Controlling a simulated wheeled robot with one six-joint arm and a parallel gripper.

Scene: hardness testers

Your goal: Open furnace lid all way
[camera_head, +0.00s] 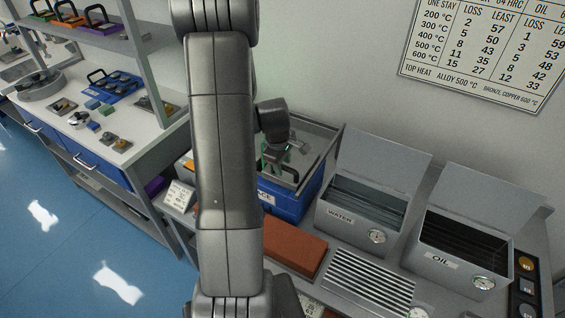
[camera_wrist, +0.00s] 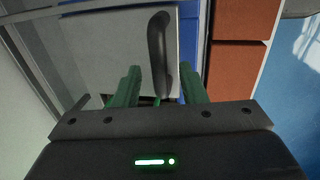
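The blue furnace (camera_head: 289,207) stands on the bench behind my arm, its label partly hidden. Its grey lid (camera_head: 318,138) is at the top, partly covered by my gripper; I cannot tell how far it is raised. In the wrist view the pale lid panel (camera_wrist: 105,50) carries a dark upright handle (camera_wrist: 158,45). My gripper (camera_head: 281,158) is at the lid. In the wrist view my green fingers (camera_wrist: 158,86) stand on both sides of the handle, with gaps visible, so my gripper is open around it.
A red-brown brick slab (camera_head: 295,252) lies in front of the furnace, with a slatted grey rack (camera_head: 368,287) beside it. Water (camera_head: 352,226) and oil (camera_head: 447,264) tanks with raised lids stand to the right. A small sign (camera_head: 179,196) is left. The wall is close behind.

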